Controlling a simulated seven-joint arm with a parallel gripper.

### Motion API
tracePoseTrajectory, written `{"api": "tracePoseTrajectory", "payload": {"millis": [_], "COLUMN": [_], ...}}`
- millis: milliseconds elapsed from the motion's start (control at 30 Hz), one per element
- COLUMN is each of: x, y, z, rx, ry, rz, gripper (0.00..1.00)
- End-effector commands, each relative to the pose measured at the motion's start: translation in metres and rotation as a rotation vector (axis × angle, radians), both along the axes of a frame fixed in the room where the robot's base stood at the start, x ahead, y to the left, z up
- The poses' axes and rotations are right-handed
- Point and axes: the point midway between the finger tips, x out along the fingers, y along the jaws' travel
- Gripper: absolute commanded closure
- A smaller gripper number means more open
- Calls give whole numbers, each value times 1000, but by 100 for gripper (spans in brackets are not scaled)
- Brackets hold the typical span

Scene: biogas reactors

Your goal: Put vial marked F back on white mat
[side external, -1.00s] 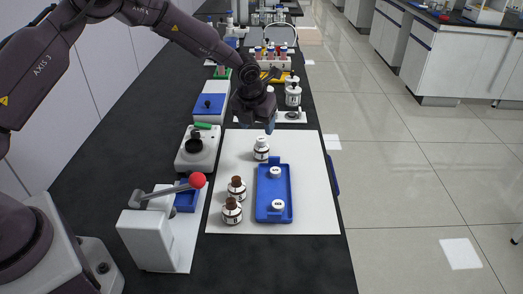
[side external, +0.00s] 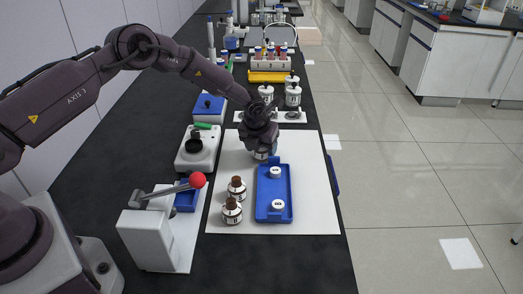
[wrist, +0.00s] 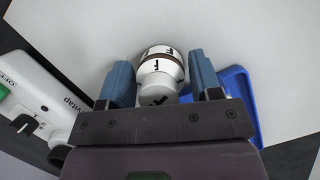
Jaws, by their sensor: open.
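The vial marked F (wrist: 161,64) is white with a dark band and a white cap, and F marks show on its side. It stands on the white mat (side external: 305,160), near the far end of the blue tray. In the side view the vial (side external: 261,156) is mostly hidden by my gripper. My gripper (wrist: 163,80) is open, with its blue fingers on either side of the vial. Small gaps show between the vial and the fingers. The mat also shows in the wrist view (wrist: 90,35).
Two brown-capped bottles (side external: 232,211) stand at the mat's near left. A white device (side external: 198,150) stands left of the mat, and a red-knobbed press (side external: 160,235) stands nearer.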

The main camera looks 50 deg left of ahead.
Motion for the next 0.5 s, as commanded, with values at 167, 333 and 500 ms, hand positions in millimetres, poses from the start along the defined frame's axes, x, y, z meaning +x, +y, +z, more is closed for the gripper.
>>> {"api": "tracePoseTrajectory", "payload": {"millis": [167, 333, 500], "x": [0, 0, 0], "y": [0, 0, 0], "z": [0, 1, 2], "rx": [0, 0, 0], "ry": [0, -1, -1], "rz": [0, 0, 0], "gripper": [65, 83, 83]}}
